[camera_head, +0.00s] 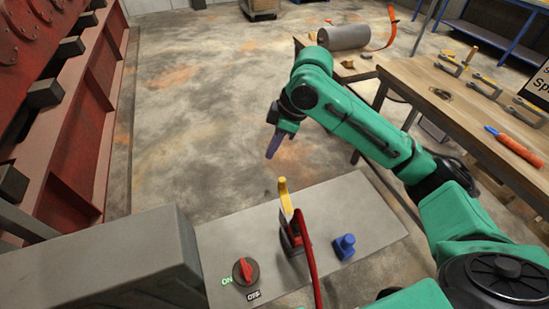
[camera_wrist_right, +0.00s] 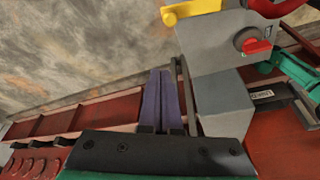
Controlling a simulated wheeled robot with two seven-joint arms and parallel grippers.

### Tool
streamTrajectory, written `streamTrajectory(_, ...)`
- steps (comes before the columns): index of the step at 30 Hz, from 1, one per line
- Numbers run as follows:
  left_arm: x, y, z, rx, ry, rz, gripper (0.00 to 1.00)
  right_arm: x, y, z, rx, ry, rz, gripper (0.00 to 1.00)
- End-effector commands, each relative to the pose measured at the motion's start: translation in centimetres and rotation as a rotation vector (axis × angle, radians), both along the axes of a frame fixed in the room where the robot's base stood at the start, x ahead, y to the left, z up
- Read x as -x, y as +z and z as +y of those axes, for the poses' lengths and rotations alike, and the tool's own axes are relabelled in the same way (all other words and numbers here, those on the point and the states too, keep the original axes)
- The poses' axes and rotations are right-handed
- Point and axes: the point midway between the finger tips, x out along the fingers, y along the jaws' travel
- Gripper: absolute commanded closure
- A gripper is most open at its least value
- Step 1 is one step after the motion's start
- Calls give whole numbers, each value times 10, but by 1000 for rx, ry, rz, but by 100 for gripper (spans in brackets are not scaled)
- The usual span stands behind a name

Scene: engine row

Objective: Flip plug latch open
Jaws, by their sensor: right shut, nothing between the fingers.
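A yellow latch lever (camera_head: 284,196) stands up behind a red plug (camera_head: 293,235) with a red cable on the grey panel (camera_head: 366,212). A yellow part also shows at the top of the right wrist view (camera_wrist_right: 190,11), cut off by the frame. My right gripper (camera_head: 271,151) is beyond the panel, up and slightly left of the lever in the head view, apart from it. In the right wrist view its two purple fingers (camera_wrist_right: 161,95) lie together, empty. Whether the latch is closed is hard to tell. My left gripper is out of view.
A red rotary switch (camera_head: 245,271) with ON and OFF labels and a blue knob-like part (camera_head: 344,247) sit on the panel. A wooden workbench (camera_head: 440,100) with tools is at right. Red machinery (camera_head: 60,100) stands at left. The floor (camera_head: 210,90) between is clear.

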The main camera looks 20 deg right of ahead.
Motion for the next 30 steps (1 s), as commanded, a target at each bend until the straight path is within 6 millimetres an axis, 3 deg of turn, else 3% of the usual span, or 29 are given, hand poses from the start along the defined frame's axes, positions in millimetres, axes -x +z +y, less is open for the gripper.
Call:
streamTrajectory(9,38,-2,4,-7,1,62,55,0,-3,1,0,0,1,100)
streamTrajectory(14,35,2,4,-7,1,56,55,-2,-22,7,1,0,5,100)
streamTrajectory(20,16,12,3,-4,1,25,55,-8,-63,21,-1,0,5,100)
streamTrajectory(25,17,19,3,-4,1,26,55,-12,-95,30,1,0,3,100)
streamTrajectory(30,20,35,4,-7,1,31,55,1,-92,1,3,-1,2,100)
